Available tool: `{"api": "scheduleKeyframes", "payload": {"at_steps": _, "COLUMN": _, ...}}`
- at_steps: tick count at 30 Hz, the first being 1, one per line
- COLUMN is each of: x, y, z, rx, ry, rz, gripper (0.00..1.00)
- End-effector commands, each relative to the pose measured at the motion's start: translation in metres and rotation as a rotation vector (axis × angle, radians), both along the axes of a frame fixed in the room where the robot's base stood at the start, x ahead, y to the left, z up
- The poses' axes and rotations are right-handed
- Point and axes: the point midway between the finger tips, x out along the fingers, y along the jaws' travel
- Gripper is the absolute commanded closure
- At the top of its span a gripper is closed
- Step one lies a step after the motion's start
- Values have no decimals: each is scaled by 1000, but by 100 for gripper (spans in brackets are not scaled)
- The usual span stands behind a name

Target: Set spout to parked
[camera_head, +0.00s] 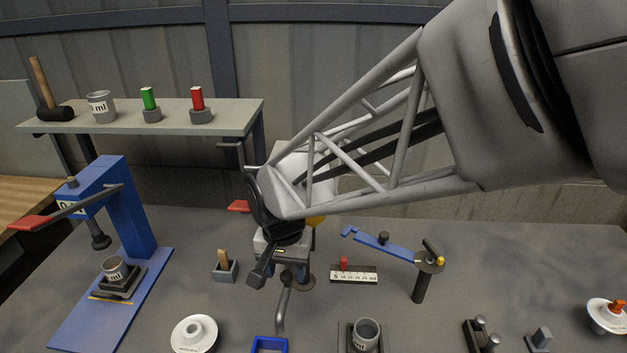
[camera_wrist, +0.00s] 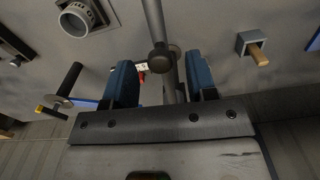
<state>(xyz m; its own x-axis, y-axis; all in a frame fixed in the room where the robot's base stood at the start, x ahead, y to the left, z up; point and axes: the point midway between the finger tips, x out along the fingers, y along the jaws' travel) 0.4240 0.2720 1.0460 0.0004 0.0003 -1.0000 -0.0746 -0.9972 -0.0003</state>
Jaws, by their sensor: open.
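The spout (camera_head: 282,308) is a thin grey bent pipe that reaches toward the front of the bench from a round-based post below my gripper. In the wrist view the spout's pipe (camera_wrist: 153,20) runs from the top edge down to a dark round knob (camera_wrist: 159,57). My gripper (camera_wrist: 161,76) is open, with one blue-padded finger on each side of the pipe and post. The knob lies between or just beyond the fingertips; I cannot tell which. In the head view my gripper (camera_head: 272,267) points down above the spout's base, and my arm partly hides the post. No parked mark is readable.
A blue press (camera_head: 137,215) stands left. A grey cup (camera_head: 365,333), blue frame (camera_head: 270,344) and white insulator disc (camera_head: 194,336) lie in front.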

Motion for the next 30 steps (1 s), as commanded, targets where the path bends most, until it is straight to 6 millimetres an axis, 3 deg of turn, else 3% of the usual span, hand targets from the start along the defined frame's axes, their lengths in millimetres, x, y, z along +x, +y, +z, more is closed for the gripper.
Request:
{"api": "scheduleKeyframes", "payload": {"at_steps": 3, "x": -2, "y": -1, "z": 14, "rx": 1, "ry": -2, "rz": 0, "gripper": 48}}
{"api": "scheduleKeyframes", "payload": {"at_steps": 30, "x": -83, "y": -53, "z": 21, "rx": 0, "ry": 0, "rz": 0, "gripper": 48}}
